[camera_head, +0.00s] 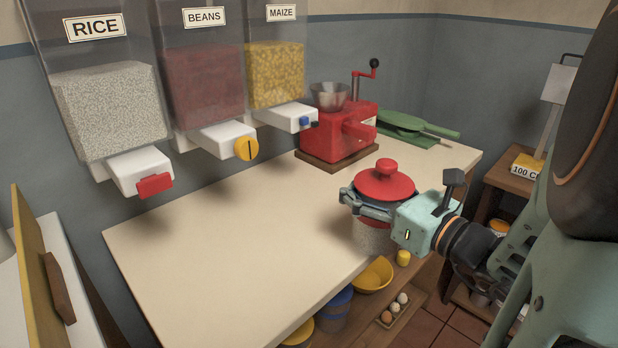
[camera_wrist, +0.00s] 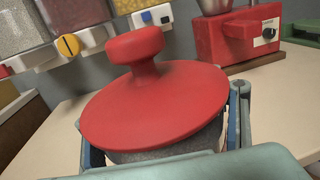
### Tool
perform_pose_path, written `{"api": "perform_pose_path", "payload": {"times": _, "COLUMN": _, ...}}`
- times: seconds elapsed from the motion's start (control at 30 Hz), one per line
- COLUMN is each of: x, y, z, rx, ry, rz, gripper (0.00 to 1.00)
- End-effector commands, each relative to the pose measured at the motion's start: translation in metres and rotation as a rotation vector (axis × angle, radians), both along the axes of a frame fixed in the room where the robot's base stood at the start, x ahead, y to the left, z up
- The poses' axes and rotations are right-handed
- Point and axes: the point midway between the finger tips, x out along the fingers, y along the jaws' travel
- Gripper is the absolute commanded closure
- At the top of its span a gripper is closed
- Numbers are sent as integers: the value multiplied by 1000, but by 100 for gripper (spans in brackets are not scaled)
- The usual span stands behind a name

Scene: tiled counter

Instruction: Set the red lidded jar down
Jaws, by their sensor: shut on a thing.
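The red lidded jar (camera_head: 385,183) has a red knobbed lid and a grey speckled body with a red band. It is upright at the right front edge of the counter (camera_head: 230,250). My gripper (camera_head: 362,206) is shut around the jar just below the lid, reaching in from the right. In the wrist view the red lid (camera_wrist: 155,105) fills the middle, with my gripper's fingers on both sides of the body.
Rice (camera_head: 108,110), beans (camera_head: 200,85) and maize (camera_head: 275,75) dispensers hang above the back left. A red grinder (camera_head: 345,130) and a green press (camera_head: 410,127) stand at the back. A yellow bowl (camera_head: 372,276) and eggs (camera_head: 394,308) sit below. The counter's middle is clear.

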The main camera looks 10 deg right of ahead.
Motion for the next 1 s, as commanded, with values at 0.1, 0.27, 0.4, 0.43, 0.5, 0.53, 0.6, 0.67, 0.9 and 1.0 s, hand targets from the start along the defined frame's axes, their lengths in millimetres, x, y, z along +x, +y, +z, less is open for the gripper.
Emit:
{"api": "perform_pose_path", "payload": {"times": 0.1, "x": 5, "y": 3, "z": 6, "rx": 3, "ry": -1, "rz": 3, "gripper": 100}}
{"api": "perform_pose_path", "payload": {"times": 0.27, "x": 17, "y": 9, "z": 8, "rx": 4, "ry": 2, "rz": 3, "gripper": 100}}
{"api": "perform_pose_path", "payload": {"times": 0.4, "x": 30, "y": 15, "z": 7, "rx": 4, "ry": 1, "rz": 4, "gripper": 100}}
{"api": "perform_pose_path", "payload": {"times": 0.43, "x": 34, "y": 17, "z": 8, "rx": 2, "ry": 0, "rz": 4, "gripper": 100}}
{"api": "perform_pose_path", "payload": {"times": 0.5, "x": 42, "y": 21, "z": 7, "rx": 3, "ry": 0, "rz": 4, "gripper": 100}}
{"api": "perform_pose_path", "payload": {"times": 0.53, "x": 45, "y": 23, "z": 7, "rx": 3, "ry": 1, "rz": 3, "gripper": 100}}
{"api": "perform_pose_path", "payload": {"times": 0.6, "x": 60, "y": 31, "z": 1, "rx": -1, "ry": -4, "rz": 7, "gripper": 100}}
{"api": "perform_pose_path", "payload": {"times": 0.67, "x": 73, "y": 38, "z": 1, "rx": 0, "ry": -6, "rz": 6, "gripper": 100}}
{"api": "perform_pose_path", "payload": {"times": 0.9, "x": 115, "y": 58, "z": 1, "rx": 0, "ry": -5, "rz": 3, "gripper": 100}}
{"api": "perform_pose_path", "payload": {"times": 1.0, "x": 124, "y": 61, "z": 1, "rx": 0, "ry": -4, "rz": 1, "gripper": 100}}
